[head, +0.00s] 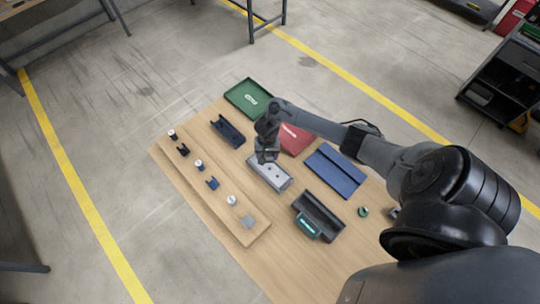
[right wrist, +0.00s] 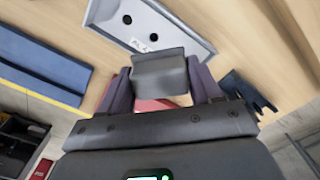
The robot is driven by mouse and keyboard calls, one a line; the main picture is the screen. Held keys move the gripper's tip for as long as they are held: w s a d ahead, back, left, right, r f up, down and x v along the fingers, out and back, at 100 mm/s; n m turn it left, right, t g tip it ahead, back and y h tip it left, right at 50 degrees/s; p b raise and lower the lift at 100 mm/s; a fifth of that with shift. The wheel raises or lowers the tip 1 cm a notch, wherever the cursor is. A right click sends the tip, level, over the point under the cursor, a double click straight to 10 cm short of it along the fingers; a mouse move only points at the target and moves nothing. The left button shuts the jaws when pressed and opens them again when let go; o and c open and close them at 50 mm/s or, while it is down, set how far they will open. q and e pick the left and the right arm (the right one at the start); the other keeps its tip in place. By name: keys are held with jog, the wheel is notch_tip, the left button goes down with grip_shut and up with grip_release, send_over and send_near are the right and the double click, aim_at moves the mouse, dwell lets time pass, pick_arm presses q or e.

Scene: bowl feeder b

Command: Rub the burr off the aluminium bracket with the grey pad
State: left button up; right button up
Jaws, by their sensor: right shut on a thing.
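The aluminium bracket (head: 270,173) is a light silver plate with dark holes, lying at the middle of the wooden table. In the right wrist view, the bracket (right wrist: 168,22) shows two round holes and a small mark near its lower edge. My right gripper (head: 267,156) is at the bracket's far end. It is shut on a grey block, which looks like the grey pad (right wrist: 160,74), held between both fingers. The pad appears close to the bracket's edge; I cannot tell whether they touch. My left gripper is not in view.
Around the bracket are a green tray (head: 247,98), a red tray (head: 296,138), a blue tray (head: 335,171) and a dark open box (head: 320,215). Several small parts and a grey square (head: 249,222) line a raised wooden strip (head: 222,200).

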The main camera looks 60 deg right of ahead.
jog(key=shift+r, duration=0.15)
jog(key=shift+r, duration=2.85)
jog(key=shift+w, duration=0.1)
